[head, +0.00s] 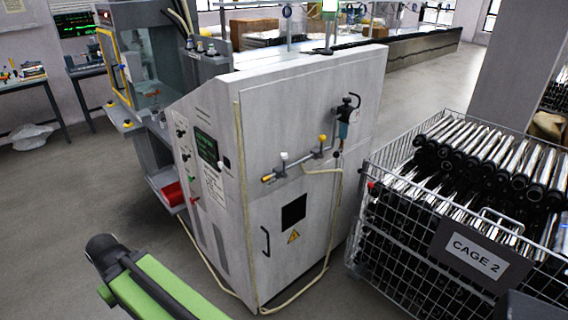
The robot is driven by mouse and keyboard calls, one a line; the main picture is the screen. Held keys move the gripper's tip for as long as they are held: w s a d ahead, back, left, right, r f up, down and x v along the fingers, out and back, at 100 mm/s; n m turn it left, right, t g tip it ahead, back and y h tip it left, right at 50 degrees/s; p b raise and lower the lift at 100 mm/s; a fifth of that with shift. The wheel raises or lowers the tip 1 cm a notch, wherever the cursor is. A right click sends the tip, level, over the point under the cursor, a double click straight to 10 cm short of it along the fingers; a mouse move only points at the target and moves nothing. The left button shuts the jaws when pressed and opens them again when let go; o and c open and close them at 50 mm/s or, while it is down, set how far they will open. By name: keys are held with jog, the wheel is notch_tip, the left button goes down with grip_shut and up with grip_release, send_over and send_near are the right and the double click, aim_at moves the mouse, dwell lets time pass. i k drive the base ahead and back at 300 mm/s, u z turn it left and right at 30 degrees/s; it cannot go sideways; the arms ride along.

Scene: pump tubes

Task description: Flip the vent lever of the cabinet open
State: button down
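The cabinet (290,105) is a large pale grey box in the middle of the head view, with a door on its front side. A thin pipe with small valves runs across the upper part of this side. One valve has a white-tipped lever (284,157), another a yellow-tipped lever (322,139). Both tips point up. I cannot tell which is the vent lever, or whether it is open. A blue and black fitting (345,116) sits at the pipe's upper right. A green and black part of my arm shows at the lower left, apart from the cabinet. My gripper's fingers do not show.
A wire cage marked CAGE 2 (478,256), full of metal tubes, stands close to the cabinet's right. A pale hose (307,286) trails along the floor at the cabinet's foot. A workbench (36,78) stands far left. Open floor (60,200) lies left of the cabinet.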

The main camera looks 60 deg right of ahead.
aim_at(284, 156)
jog(key=u, duration=0.1)
jog(key=k, duration=1)
jog(key=z, duration=0.55)
jog(key=i, duration=0.45)
jog(key=u, duration=0.1)
